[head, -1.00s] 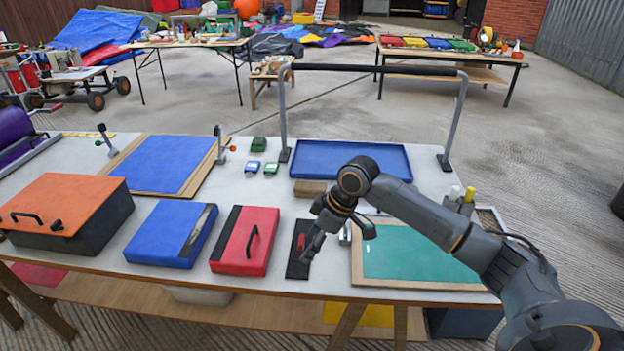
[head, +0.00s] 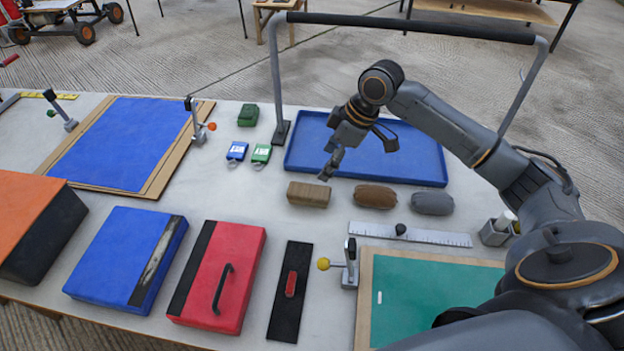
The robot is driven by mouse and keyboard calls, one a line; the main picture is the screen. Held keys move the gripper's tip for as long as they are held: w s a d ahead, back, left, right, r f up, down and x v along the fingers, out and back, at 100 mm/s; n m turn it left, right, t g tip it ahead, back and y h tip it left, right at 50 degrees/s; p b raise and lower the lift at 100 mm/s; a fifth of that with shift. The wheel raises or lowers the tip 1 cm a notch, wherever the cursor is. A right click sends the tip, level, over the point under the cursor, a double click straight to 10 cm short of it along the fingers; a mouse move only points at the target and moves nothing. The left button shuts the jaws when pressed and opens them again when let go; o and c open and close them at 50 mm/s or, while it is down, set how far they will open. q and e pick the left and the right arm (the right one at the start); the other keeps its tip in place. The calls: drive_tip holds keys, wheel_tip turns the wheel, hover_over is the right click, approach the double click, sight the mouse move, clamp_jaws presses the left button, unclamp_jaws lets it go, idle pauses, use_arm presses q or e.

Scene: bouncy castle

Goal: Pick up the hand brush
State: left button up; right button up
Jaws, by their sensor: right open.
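No thing is clearly recognisable as a hand brush. A tan-brown ribbed block (head: 308,194) lies on the table in front of the blue tray and may be it, but its bristles cannot be made out. A rounded brown piece (head: 375,196) and a rounded grey piece (head: 433,203) lie in a row to its right. My right gripper (head: 358,158) is open and empty, its fingers spread above the front of the blue tray. One fingertip shows just above and right of the tan-brown block, apparently apart from it. My left gripper is not in view.
The blue tray (head: 297,158) stands under a dark-topped metal frame (head: 410,27). In front lie a ruler (head: 437,237), a green board (head: 410,300), a black strip with a red handle (head: 276,318), a red case (head: 236,265) and a blue case (head: 118,250).

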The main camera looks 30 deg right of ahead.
sight(310, 190)
drive_tip(key=x, duration=0.3)
drive_tip(key=shift+s+a, duration=0.15)
drive_tip(key=x, duration=0.4)
drive_tip(key=shift+f, duration=0.15)
drive_tip(key=shift+x, duration=0.95)
drive_tip(key=x, duration=0.3)
drive_tip(key=shift+w+d+f+p, duration=0.25)
drive_tip(key=shift+f+p, duration=0.05)
drive_tip(key=shift+p, duration=0.05)
drive_tip(key=shift+f, duration=0.3)
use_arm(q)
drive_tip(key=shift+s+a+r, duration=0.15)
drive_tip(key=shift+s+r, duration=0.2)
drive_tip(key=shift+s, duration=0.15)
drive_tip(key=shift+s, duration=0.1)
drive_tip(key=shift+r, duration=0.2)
use_arm(e)
drive_tip(key=shift+f, duration=0.25)
